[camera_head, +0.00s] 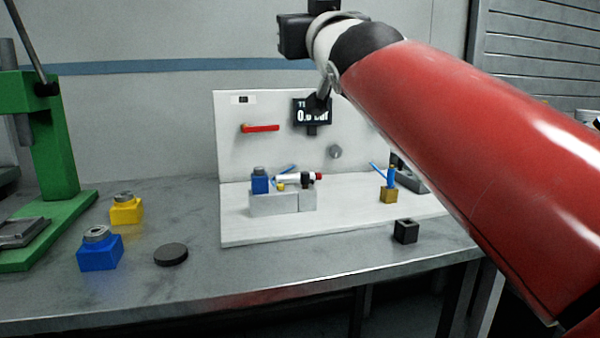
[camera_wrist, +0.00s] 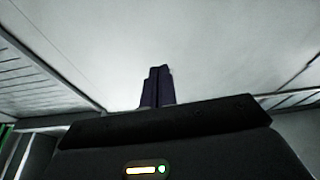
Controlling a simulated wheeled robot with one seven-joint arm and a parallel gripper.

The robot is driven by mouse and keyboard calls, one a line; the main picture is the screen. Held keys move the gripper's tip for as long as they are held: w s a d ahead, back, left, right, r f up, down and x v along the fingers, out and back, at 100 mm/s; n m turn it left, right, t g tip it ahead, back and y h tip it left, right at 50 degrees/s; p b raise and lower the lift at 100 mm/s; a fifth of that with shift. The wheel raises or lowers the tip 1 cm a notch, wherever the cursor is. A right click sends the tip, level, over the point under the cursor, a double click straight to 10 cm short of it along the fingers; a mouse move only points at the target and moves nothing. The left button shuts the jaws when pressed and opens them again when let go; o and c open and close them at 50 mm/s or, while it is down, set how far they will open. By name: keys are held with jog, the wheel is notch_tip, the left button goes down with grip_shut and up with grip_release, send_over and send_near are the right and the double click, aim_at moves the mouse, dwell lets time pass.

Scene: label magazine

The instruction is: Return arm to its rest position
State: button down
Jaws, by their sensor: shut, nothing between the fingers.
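My gripper (camera_wrist: 157,72) shows in the wrist view with its two dark fingers together and nothing between them. Beyond the fingertips is only a pale, bare surface, with slatted panels at both sides. In the head view my red arm reaches in from the lower right to the upper middle. Its wrist end is raised in front of the white board, and the fingers cannot be made out clearly there.
The grey bench (camera_head: 190,290) carries a green press (camera_head: 50,150), yellow block (camera_head: 126,210), blue block (camera_head: 99,252), black disc (camera_head: 171,254) and black cube (camera_head: 406,231). The white fixture board (camera_head: 240,228) holds small parts. The bench's front middle is clear.

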jog(key=s+d+f+m+g+h, duration=0.1)
jog(key=s+d+f+g+h, duration=0.15)
jog(key=f, duration=0.55)
jog(key=s+d+f+m+g+h, duration=0.15)
jog(key=d+f, duration=0.25)
jog(key=f, duration=0.4)
jog(key=s+d+f+m+g+h, duration=0.1)
jog(key=d+f+g+h, duration=0.15)
jog(key=f, duration=0.55)
jog(key=s+d+f+g, duration=0.2)
jog(key=s+f+g, duration=0.2)
jog(key=s+f, duration=0.5)
jog(key=s+d+f+m+g, duration=0.1)
jog(key=s+d+f+g, duration=0.2)
jog(key=s+f, duration=0.6)
notch_tip(320, 180, down, 8)
jog(key=shift+s+d+f+g, duration=0.15)
jog(key=shift+d+g, duration=0.2)
jog(key=shift+g, duration=0.5)
